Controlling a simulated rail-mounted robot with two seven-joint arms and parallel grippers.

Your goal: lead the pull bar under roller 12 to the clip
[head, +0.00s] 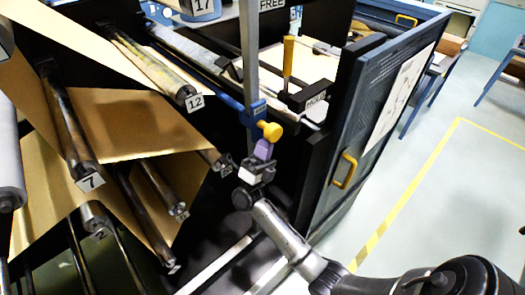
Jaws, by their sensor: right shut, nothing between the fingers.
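My right gripper (263,151) is shut and empty in front of the machine, to the right of and lower than roller 12's plate. Its tip is just below a yellow knob (271,131) on a blue block on the upright post; I cannot tell if they touch. I cannot make out the pull bar or the clip with certainty. My left gripper is not in view.
Roller 7 (72,135) and several other rollers stand at the left. A yellow-handled lever (288,62) stands near a HOLD plate (316,100). An open dark door (372,125) with a yellow handle bounds the right side. Clear floor (430,190) lies beyond it.

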